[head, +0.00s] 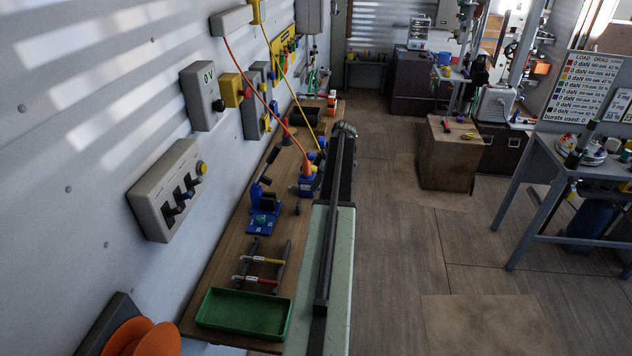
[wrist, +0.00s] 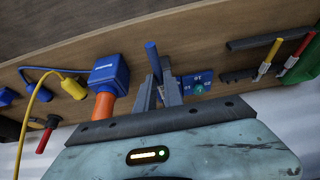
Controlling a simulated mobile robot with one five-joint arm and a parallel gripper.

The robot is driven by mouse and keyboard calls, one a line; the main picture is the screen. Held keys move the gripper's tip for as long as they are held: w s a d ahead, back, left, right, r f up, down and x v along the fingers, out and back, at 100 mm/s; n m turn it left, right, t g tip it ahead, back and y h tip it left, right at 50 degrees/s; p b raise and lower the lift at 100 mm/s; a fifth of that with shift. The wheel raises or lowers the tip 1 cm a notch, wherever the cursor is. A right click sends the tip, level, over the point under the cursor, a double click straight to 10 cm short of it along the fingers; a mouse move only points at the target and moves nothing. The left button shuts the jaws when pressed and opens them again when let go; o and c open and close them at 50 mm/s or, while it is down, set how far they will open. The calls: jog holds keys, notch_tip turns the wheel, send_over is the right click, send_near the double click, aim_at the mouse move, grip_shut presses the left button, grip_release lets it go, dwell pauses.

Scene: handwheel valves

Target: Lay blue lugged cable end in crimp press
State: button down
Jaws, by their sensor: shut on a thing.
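In the wrist view my gripper (wrist: 160,90) points at the bench, its two grey fingers close together. A thin blue rod, the blue cable end (wrist: 152,58), stands between them and reaches past the tips. Its lug cannot be made out. The blue press base (wrist: 196,83) with white marks lies just right of the fingers. In the head view the crimp press (head: 263,220) is a blue base with a dark block and lever on the bench. I cannot tell whether the cable end touches it. I cannot make out my gripper in the head view.
A blue box (wrist: 108,75) with an orange plug is close left of my fingers. Switch boxes (head: 168,190) line the wall.

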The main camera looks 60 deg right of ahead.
aim_at(291, 185)
jog(key=shift+f, duration=0.1)
jog(key=shift+w+a+f+b, duration=0.1)
jog(key=shift+w+f+b, duration=0.15)
jog(key=shift+f+b, duration=0.3)
jog(key=w+f+b, duration=0.1)
jog(key=w+a+f+b, duration=0.1)
jog(key=f+b, duration=0.1)
jog(key=shift+w+f, duration=0.15)
jog(key=shift+w, duration=0.25)
jog(key=shift+w+a, duration=0.35)
jog(key=shift+w, duration=0.75)
jog(key=shift+w+a, duration=0.3)
jog(key=shift+w, duration=0.75)
jog(key=shift+w+a, duration=0.35)
jog(key=shift+w, duration=0.75)
jog(key=shift+b+x, duration=0.75)
jog(key=shift+b, duration=0.25)
jog(key=shift+s+d+f+b, duration=0.1)
jog(key=shift+s+f+b, duration=0.05)
jog(key=shift+f+b, duration=0.35)
